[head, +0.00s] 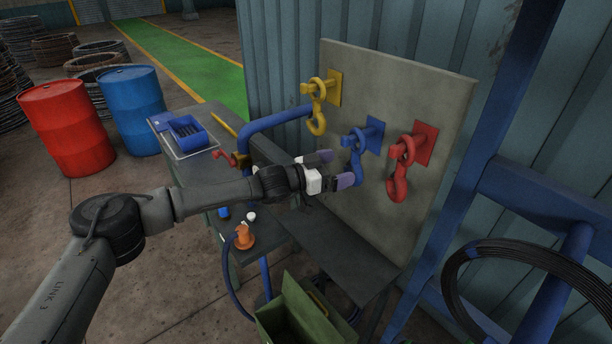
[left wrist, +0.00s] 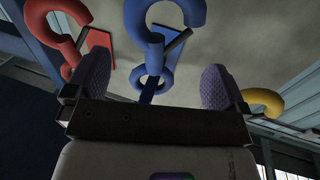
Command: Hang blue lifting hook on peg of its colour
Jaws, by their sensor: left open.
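The blue lifting hook (head: 356,172) hangs upright with its ring around the blue peg, in front of the blue plate (head: 374,135) on the grey board. My left gripper (head: 335,169) is open beside the hook, on its left, with purple pads. In the left wrist view the blue hook (left wrist: 158,38) shows beyond and between the two separated fingertips (left wrist: 155,85). The pads do not grip it. Whether a pad touches it I cannot tell. My right gripper is not in view.
A yellow hook (head: 317,120) hangs upper left on the board (head: 420,90), a red hook (head: 397,185) to the right. A blue pipe (head: 270,122) bends close behind my left arm. A blue frame (head: 535,195) with a black cable coil stands at right.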

